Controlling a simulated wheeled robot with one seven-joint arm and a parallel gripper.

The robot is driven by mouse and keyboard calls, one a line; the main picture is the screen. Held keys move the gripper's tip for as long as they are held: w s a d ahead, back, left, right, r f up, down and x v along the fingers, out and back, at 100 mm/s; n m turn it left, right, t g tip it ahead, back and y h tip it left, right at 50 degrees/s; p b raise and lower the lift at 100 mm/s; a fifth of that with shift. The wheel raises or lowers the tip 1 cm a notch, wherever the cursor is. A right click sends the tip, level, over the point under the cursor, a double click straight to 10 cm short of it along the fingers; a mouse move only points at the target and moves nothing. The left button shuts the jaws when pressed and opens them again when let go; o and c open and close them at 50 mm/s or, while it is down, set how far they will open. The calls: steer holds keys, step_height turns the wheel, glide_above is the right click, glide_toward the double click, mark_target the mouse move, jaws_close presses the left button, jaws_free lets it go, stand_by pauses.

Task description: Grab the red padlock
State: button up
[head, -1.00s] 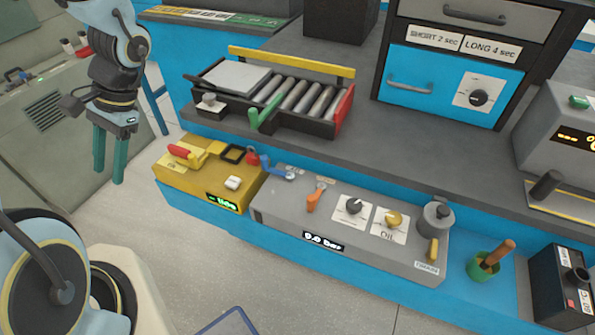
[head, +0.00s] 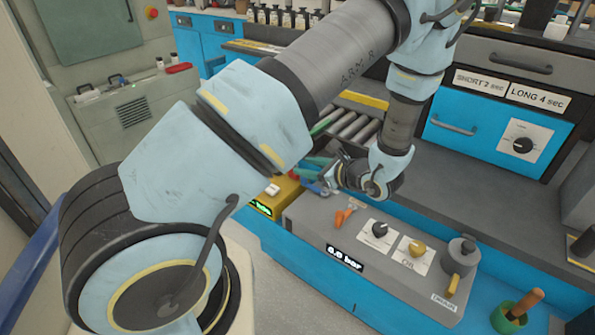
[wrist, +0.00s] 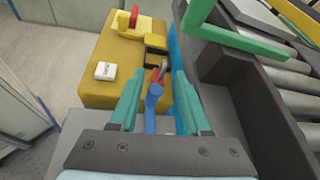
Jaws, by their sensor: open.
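The red padlock (wrist: 156,76) shows as a small red body with a grey shackle in the wrist view, by the near edge of the yellow box (wrist: 95,78). A blue lever (wrist: 153,97) stands in front of it and covers part of it. My gripper (wrist: 157,78) is open, its green fingers on either side of the blue lever and the padlock. I cannot tell whether they touch the padlock.
The roller tray (wrist: 262,80) with its green lever (wrist: 225,35) stands close on the right of my gripper. The grey panel (head: 370,262) carries an orange lever (head: 343,216) and knobs. A white button (wrist: 106,71) sits on the yellow box.

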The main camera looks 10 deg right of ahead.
mark_target(296, 163)
steer(key=p+x, duration=0.2)
steer(key=x, duration=0.3)
steer(key=shift+w+d+r+p, duration=0.15)
steer(key=shift+d+p, duration=0.05)
steer(key=shift+p, duration=0.15)
steer(key=shift+w+a+f, duration=0.15)
steer(key=shift+w+f, duration=0.15)
jaws_close()
stand_by(0.9)
